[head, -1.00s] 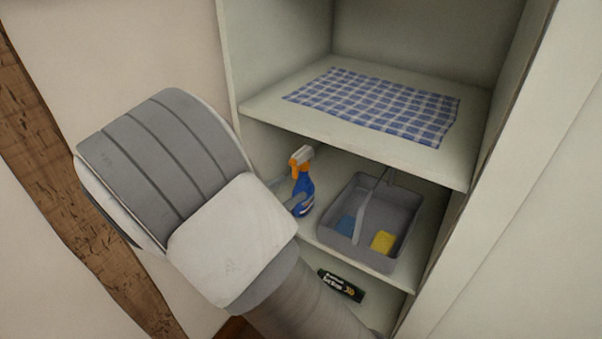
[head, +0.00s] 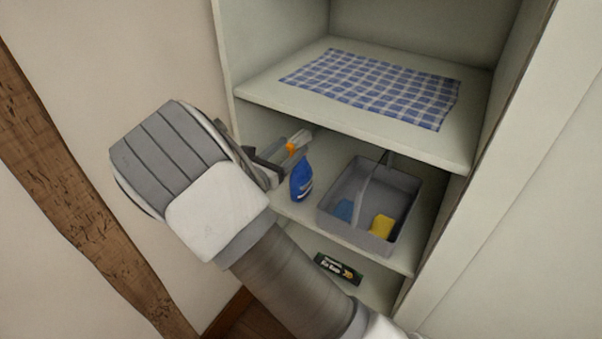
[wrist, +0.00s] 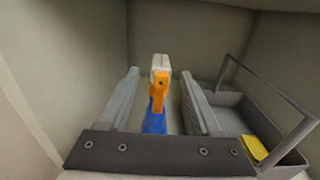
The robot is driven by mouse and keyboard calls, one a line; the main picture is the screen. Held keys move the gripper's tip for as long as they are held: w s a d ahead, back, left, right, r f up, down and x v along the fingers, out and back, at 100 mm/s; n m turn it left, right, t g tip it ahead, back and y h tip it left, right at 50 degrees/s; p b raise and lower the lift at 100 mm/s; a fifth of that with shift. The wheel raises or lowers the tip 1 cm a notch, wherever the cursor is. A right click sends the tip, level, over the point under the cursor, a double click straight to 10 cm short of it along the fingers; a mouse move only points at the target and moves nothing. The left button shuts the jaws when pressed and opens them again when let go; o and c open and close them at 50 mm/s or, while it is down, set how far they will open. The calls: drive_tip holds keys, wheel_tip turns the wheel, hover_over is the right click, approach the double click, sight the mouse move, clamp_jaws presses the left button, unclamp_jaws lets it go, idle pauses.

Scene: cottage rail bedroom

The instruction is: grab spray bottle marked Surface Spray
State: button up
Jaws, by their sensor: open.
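A blue spray bottle (head: 301,182) with an orange and white trigger head stands on the middle shelf, left of a grey caddy. Its label is too small to read. My gripper (head: 285,150) is at the bottle's head in the head view, and the fingers partly cover that head. In the wrist view my gripper (wrist: 158,100) is open, with one finger on each side of the spray bottle (wrist: 158,95). Gaps show between the bottle and both fingers. The lower part of the bottle is hidden by the gripper's palm there.
A checked cloth (head: 375,88) lies on the shelf above. A dark box (head: 338,268) lies on the shelf below. The cabinet's left wall (wrist: 75,60) is close.

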sight(301, 133)
drive_tip(key=shift+x, duration=2.75)
drive_tip(key=shift+r, duration=0.1)
clamp_jaws()
drive_tip(key=shift+r, duration=0.1)
